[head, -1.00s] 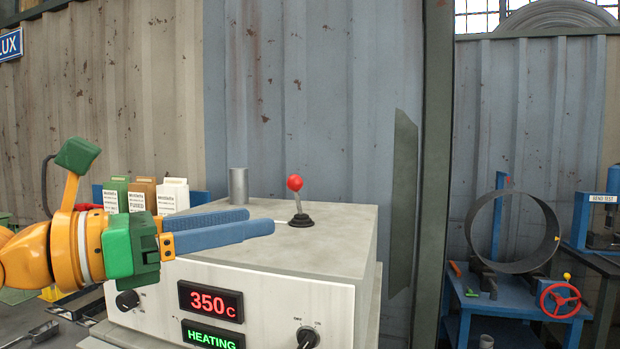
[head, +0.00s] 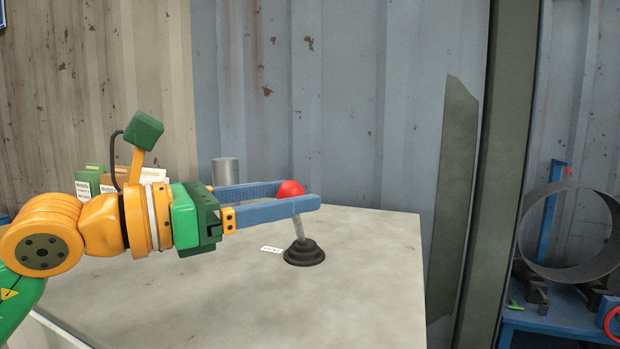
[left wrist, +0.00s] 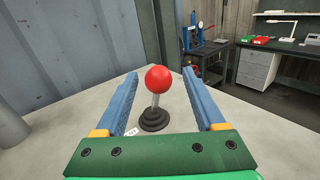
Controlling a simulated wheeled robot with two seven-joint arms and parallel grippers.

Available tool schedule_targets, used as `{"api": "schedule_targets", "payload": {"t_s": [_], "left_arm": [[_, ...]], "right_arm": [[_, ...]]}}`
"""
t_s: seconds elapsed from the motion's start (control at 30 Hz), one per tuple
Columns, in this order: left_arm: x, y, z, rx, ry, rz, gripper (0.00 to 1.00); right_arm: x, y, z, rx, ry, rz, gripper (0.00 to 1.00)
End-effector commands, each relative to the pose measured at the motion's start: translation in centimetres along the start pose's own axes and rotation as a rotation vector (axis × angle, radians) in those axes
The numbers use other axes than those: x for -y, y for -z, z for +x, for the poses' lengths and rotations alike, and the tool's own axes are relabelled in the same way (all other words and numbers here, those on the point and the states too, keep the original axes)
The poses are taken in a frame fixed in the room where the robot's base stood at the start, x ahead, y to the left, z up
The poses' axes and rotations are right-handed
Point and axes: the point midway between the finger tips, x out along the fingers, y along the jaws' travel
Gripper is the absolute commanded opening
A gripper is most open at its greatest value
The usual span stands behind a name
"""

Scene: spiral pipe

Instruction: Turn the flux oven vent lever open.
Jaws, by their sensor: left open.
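The vent lever (head: 299,228) stands on top of the oven (head: 370,285), with a red ball knob (head: 290,189), a grey shaft and a black ribbed boot. The shaft tilts slightly left in the head view. My left gripper (head: 312,194) is open, its two blue fingers on either side of the knob. In the left wrist view the red knob (left wrist: 158,79) sits between the fingertips (left wrist: 160,76), with gaps showing on both sides. A small white label (head: 271,249) lies left of the boot; its text is too small to read. My right gripper is not in view.
A grey metal cylinder (head: 226,171) stands on the oven behind my left gripper. Several cartons (head: 90,181) are at the left, partly hidden by my arm. A corrugated wall (head: 330,90) rises behind. The oven top right of the lever is clear.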

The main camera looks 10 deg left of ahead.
Motion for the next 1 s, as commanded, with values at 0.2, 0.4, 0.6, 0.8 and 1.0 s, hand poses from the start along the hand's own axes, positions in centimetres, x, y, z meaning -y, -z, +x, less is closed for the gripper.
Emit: {"api": "schedule_targets", "payload": {"t_s": [0.2,0.4,0.6,0.8,1.0], "left_arm": [[0.1,-0.3,3.4,-0.001,0.003,-0.002,0.71],[0.0,0.0,3.8,0.000,0.001,-0.001,0.71],[0.0,0.0,3.7,0.000,0.001,-0.001,0.36],[0.0,-0.1,3.7,0.001,0.001,-0.001,0.00],[0.0,-0.1,3.7,0.001,0.001,0.000,0.00]], "right_arm": [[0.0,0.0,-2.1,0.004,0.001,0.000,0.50],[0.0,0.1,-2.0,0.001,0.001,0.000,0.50],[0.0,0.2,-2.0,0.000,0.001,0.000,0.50],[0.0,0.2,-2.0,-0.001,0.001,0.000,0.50],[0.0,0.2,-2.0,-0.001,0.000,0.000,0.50]]}}
